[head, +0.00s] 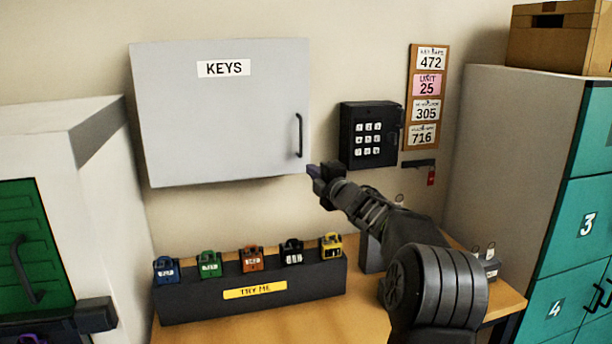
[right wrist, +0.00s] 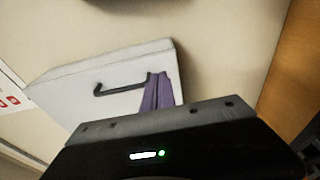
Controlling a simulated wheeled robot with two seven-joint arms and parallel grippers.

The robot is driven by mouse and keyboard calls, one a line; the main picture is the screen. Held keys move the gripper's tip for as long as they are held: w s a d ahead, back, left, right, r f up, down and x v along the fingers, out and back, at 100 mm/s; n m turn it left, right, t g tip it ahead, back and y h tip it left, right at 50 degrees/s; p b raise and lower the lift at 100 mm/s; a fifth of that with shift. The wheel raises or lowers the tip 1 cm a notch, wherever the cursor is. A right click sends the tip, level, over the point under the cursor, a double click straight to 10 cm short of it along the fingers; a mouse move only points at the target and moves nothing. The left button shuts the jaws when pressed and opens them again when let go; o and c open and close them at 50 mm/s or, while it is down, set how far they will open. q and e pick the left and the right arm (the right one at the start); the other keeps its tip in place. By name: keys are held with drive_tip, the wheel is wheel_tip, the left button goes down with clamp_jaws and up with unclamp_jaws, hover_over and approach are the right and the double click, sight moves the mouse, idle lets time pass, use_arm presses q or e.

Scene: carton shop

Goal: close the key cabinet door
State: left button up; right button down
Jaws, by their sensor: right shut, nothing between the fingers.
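The key cabinet (head: 220,120) is a pale grey box on the wall, labelled KEYS, with a dark bar handle (head: 299,136) near the right edge of its door. The door looks flush or nearly so; I cannot tell whether a small gap is left. My right gripper (head: 315,172) is shut and empty, with its tips at the door's lower right corner, below the handle. In the right wrist view its purple fingers (right wrist: 158,92) overlap the cabinet (right wrist: 75,92) beside the handle (right wrist: 120,89). I cannot tell whether they touch it. My left gripper is not in view.
A black keypad box (head: 370,135) and a number board (head: 426,97) are right of the cabinet. Below, several coloured padlocks sit on a dark TRY ME stand (head: 200,303) on a wooden table (head: 340,318). Lockers stand left (head: 105,200) and right (head: 575,225).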

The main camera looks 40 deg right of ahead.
drive_tip(key=s+d, duration=0.4)
drive_tip(key=d, duration=0.2)
drive_tip(key=shift+s+d+f, duration=0.15)
drive_tip(key=shift+s+f, duration=0.15)
drive_tip(key=shift+f, duration=0.1)
drive_tip(key=shift+f, duration=0.1)
